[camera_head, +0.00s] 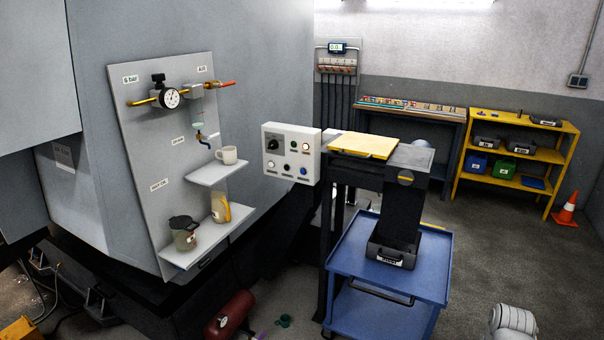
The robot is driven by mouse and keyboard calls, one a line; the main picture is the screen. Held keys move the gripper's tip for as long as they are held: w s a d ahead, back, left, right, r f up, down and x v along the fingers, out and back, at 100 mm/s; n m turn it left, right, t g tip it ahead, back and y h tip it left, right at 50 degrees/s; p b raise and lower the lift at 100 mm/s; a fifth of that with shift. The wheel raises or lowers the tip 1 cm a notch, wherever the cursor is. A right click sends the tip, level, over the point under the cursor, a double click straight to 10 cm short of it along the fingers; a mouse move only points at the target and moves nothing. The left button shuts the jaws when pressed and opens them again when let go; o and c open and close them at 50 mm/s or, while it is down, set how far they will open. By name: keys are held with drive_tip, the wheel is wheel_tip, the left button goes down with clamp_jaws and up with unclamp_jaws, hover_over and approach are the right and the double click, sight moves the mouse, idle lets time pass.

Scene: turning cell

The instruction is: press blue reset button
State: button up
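A white control box (291,153) stands near the middle of the view, beside the grey machine wall. Its front carries a black dial (272,145) and several small round buttons in two rows. A small blue button (303,171) sits at the lower right of that front; it is small at this distance. Nothing touches it or covers it. My gripper is not in view. A pale ribbed part at the bottom right edge may be part of my arm, but I cannot tell.
A blue cart (447,268) holding a dark bin (392,252) stands below right of the box. A yellow plate (363,145) is close right of it. Shelves with cups jut out at left. A red cylinder (230,314) lies on the floor.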

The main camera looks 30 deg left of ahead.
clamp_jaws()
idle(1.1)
